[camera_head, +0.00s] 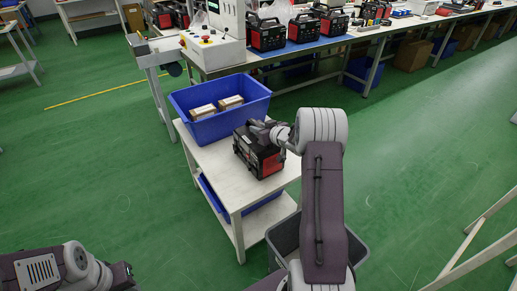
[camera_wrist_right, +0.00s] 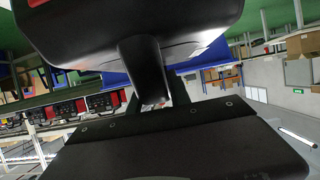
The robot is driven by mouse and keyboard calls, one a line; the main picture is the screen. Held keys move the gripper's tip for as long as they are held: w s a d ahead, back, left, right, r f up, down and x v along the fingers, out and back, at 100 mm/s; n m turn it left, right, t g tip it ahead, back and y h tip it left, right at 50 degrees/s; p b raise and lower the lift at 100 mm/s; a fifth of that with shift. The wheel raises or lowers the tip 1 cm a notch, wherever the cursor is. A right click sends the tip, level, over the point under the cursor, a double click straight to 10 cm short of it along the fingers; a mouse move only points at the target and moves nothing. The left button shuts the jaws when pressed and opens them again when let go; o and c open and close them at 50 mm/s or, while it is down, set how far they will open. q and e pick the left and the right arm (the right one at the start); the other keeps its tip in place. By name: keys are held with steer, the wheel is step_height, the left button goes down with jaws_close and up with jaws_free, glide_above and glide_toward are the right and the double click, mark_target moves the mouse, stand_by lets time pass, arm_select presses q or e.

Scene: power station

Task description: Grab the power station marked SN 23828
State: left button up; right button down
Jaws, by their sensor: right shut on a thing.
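A black and red power station (camera_head: 262,157) is at the front of a small white table (camera_head: 215,160), beside a blue bin. I cannot read any marking on it. My right gripper (camera_head: 262,128) is at its top and shut on it. In the right wrist view the black body of the power station (camera_wrist_right: 130,30) fills the upper part, with its handle strap (camera_wrist_right: 146,68) running down to the gripper. Whether it rests on the table or is slightly lifted, I cannot tell. My left arm is at the lower left; its fingertips are not visible.
The blue bin (camera_head: 262,92) holds two boxes (camera_head: 230,102). A long workbench (camera_head: 300,48) behind carries more power stations (camera_head: 267,34) and a white control machine (camera_head: 215,45). A grey bin (camera_head: 284,240) stands at the table's front right. Green floor is open at right.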

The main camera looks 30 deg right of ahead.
stand_by(0.7)
steer(key=shift+w+d+r, duration=0.1)
steer(key=shift+w+r, duration=0.05)
steer(key=shift+r, duration=0.1)
steer(key=shift+r, duration=0.1)
